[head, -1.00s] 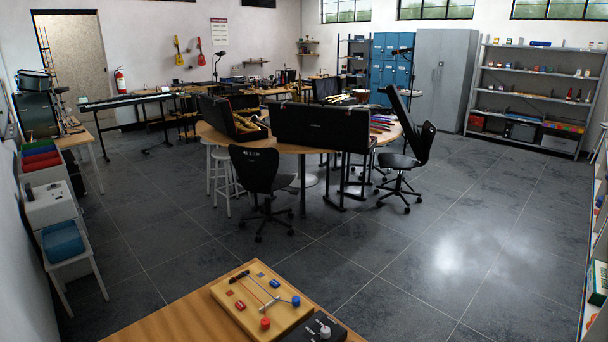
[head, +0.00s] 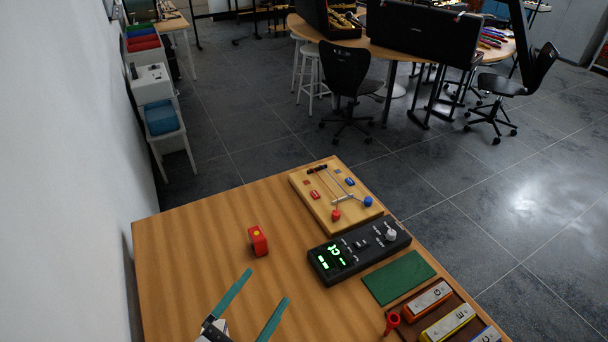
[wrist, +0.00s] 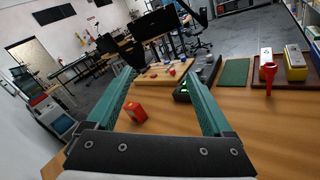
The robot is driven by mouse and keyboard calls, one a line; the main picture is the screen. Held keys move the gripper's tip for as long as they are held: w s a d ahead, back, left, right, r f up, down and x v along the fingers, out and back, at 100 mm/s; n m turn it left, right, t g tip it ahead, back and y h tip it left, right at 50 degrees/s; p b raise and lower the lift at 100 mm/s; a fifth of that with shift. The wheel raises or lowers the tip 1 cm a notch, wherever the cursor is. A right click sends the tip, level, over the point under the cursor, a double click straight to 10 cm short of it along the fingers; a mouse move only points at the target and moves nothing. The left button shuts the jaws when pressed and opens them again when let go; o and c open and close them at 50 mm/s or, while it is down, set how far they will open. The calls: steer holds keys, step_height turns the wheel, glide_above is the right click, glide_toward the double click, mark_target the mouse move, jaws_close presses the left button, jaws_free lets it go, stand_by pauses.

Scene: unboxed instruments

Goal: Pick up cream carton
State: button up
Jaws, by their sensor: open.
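I cannot make out a cream carton in either view. A small red box (head: 258,241) with a yellow spot stands on the wooden table in the head view. It also shows in the wrist view (wrist: 136,112), near the inner side of the left finger. My gripper (head: 268,286) has two teal fingers, spread apart with nothing between the tips. It is near the front of the table, on the near side of the red box. In the wrist view both fingers of my gripper (wrist: 159,73) reach forward over the table.
On the table's right are a wooden board with knobs (head: 325,208), a black device with green digits (head: 358,249), a green mat (head: 398,277) and several chime blocks (head: 447,322) with a red mallet (head: 391,322). The table's left and middle are largely clear.

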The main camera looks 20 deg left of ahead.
mark_target(215, 323)
steer(key=s+a+f+n+y, duration=0.1)
steer(key=a+y, duration=0.1)
steer(key=s+a+f+n+y, duration=0.1)
steer(key=s+a+n+y, duration=0.1)
steer(key=s+a+f+n+y, duration=0.1)
steer(key=s+a+n+y, duration=0.1)
steer(key=shift+s+a+f+t, duration=0.2)
steer(key=shift+f+t, duration=0.1)
steer(key=shift+t, duration=0.1)
steer(key=s+f+n+y, duration=0.1)
steer(key=n, duration=0.1)
steer(key=s+f+n+y, duration=0.1)
steer(key=f+n, duration=0.1)
steer(key=s+f+n+g+y, duration=0.1)
steer(key=n, duration=0.1)
steer(key=shift+s+f, duration=0.25)
steer(key=shift+f, duration=0.05)
steer(key=x, duration=0.3)
steer(key=shift+w+a+f, duration=0.1)
steer(key=shift+w, duration=0.25)
steer(key=shift+w+a, duration=0.2)
steer(key=shift+w, duration=0.25)
steer(key=shift+c, duration=0.2)
jaws_close()
